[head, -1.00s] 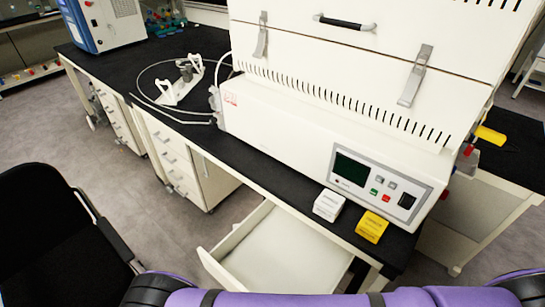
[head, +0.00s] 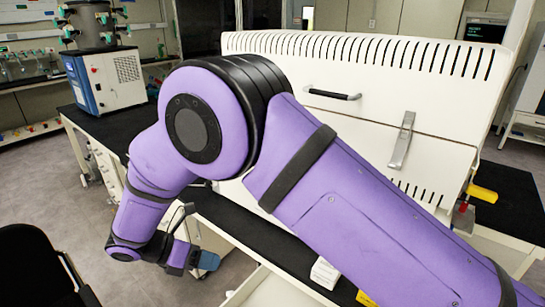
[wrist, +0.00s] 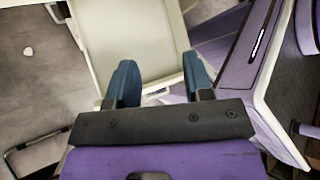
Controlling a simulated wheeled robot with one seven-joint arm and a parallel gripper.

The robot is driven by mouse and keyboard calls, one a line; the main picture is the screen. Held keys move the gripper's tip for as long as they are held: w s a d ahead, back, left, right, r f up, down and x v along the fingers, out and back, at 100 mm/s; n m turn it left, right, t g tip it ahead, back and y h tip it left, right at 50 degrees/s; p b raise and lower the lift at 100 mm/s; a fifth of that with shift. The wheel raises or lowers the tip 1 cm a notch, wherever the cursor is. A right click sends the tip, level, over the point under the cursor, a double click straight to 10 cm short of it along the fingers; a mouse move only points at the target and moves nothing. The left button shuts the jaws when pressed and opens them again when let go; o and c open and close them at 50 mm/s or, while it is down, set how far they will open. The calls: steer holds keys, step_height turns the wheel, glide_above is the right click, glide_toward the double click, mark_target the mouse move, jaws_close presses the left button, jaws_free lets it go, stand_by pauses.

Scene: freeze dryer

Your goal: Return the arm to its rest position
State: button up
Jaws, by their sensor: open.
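My purple arm reaches across the head view from the lower right, bends at a large joint near the middle, and hangs down at the left. My gripper (head: 205,261) is at its low end, in front of the bench. In the wrist view my gripper (wrist: 160,80) shows two blue fingertips spread apart with nothing between them. Beyond the fingers is the pale inside of the open drawer (wrist: 130,40). I cannot tell how far above the drawer the fingers are.
A large white machine with a black handle (head: 332,95) stands on the black bench behind my arm. A white box (head: 325,272) and a yellow box (head: 366,299) lie near the bench edge. A freeze dryer (head: 108,80) stands at the back left. A black chair (head: 40,265) is lower left.

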steer(key=w+d+r+m+g+y, duration=0.1)
steer(key=w+d+r+m+y, duration=0.15)
steer(key=d+r+m, duration=0.75)
steer(key=w+d+r+m+g+y, duration=0.2)
steer(key=d+r+m+y, duration=0.2)
steer(key=d+r, duration=1.15)
steer(key=s+d+r+m+t+y, duration=0.1)
steer(key=s+d+r+m, duration=0.2)
steer(key=d, duration=0.3)
steer(key=s+d+r+m+t+y, duration=0.1)
steer(key=s+d+r+m+y, duration=0.1)
steer(key=s+d+r+m, duration=0.3)
steer(key=s+d+m+t+y, duration=0.1)
steer(key=s+d+m+t, duration=0.2)
steer(key=s+d+m, duration=0.4)
steer(key=s+d, duration=0.2)
steer(key=s, duration=0.2)
steer(key=shift+d+f+t, duration=0.2)
steer(key=shift+f+t, duration=0.15)
steer(key=shift+t, duration=0.05)
